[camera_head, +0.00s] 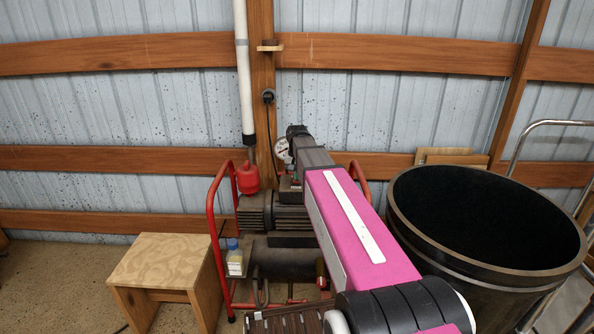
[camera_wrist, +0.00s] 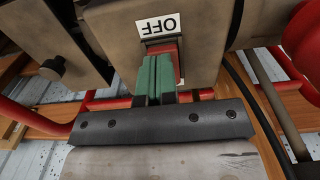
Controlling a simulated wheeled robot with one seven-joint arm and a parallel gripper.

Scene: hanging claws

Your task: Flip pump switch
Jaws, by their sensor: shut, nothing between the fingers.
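The pump (camera_head: 265,215) stands against the wall in a red tube frame, partly hidden by my arm. In the wrist view its grey-brown switch box (camera_wrist: 205,50) fills the upper middle. A white label reading OFF (camera_wrist: 160,27) appears upside down on it. A red switch (camera_wrist: 163,47) sits just below the label in the picture, partly covered by my fingers. My gripper (camera_wrist: 157,68) is shut and empty, its green-padded fingertips right at the switch. Whether they touch it cannot be told. In the head view the switch is hidden behind my arm.
A wooden stool (camera_head: 168,270) stands left of the pump and a large black barrel (camera_head: 485,225) to the right. A red cap-like part (camera_head: 247,178), a pressure gauge (camera_head: 282,147) and a small bottle (camera_head: 234,260) are on the pump. A white pipe (camera_head: 242,70) runs down the wall.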

